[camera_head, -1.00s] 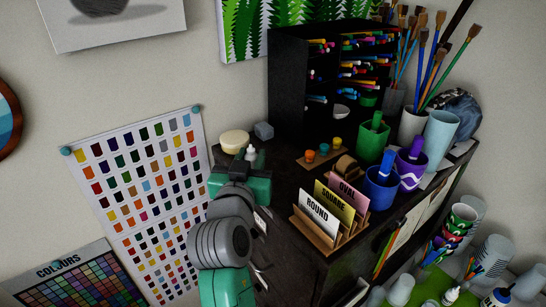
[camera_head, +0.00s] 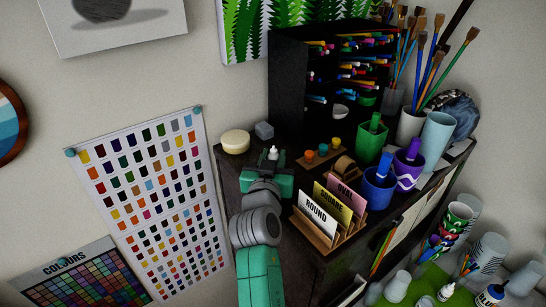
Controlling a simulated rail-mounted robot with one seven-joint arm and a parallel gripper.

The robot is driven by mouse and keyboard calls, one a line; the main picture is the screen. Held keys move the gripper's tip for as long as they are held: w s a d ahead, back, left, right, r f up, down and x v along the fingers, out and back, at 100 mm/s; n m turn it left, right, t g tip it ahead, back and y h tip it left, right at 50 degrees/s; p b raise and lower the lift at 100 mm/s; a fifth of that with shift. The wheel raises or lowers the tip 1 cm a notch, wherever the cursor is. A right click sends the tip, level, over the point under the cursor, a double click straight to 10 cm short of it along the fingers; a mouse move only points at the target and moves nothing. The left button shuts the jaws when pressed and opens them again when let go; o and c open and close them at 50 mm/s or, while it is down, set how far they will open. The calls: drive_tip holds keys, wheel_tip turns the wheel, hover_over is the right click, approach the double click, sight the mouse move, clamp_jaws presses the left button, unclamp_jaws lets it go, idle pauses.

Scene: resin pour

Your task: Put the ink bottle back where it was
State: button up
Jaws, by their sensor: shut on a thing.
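A small white nozzle-like top, which I take to be the ink bottle (camera_head: 273,153), sticks up just beyond my gripper (camera_head: 270,166). The rest of the bottle is hidden behind my green and grey wrist. My gripper is shut on it over the left part of the dark cabinet top, in front of the grey block and left of the small paint pots. The fingertips are mostly hidden, and I cannot tell whether the bottle touches the surface.
A cream round tub (camera_head: 235,141) and a grey block (camera_head: 264,130) stand behind. A wooden strip with small paint pots (camera_head: 322,150), a tape roll (camera_head: 342,167) and a card holder (camera_head: 329,237) stand to the right. The dark pen rack (camera_head: 289,95) rises behind.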

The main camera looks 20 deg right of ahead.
drive_tip(key=shift+f, duration=0.2)
drive_tip(key=o, duration=1)
drive_tip(key=shift+c, duration=0.2)
drive_tip(key=shift+r, duration=0.1)
drive_tip(key=shift+r, duration=0.25)
drive_tip(key=b+v, duration=0.2)
drive_tip(key=v, duration=0.9)
drive_tip(key=s+a+r+n+t+y, duration=0.3)
drive_tip(key=s+a+r, duration=0.5)
drive_tip(key=r, duration=0.5)
drive_tip(key=s+a+r+n+t+y, duration=0.3)
drive_tip(key=s+a+r+t+y, duration=0.3)
drive_tip(key=s+r, duration=0.6)
wheel_tip(320, 180, up, 2)
drive_tip(key=shift+s+a+r, duration=0.15)
drive_tip(key=shift+s+a, duration=0.25)
drive_tip(key=shift+a, duration=0.75)
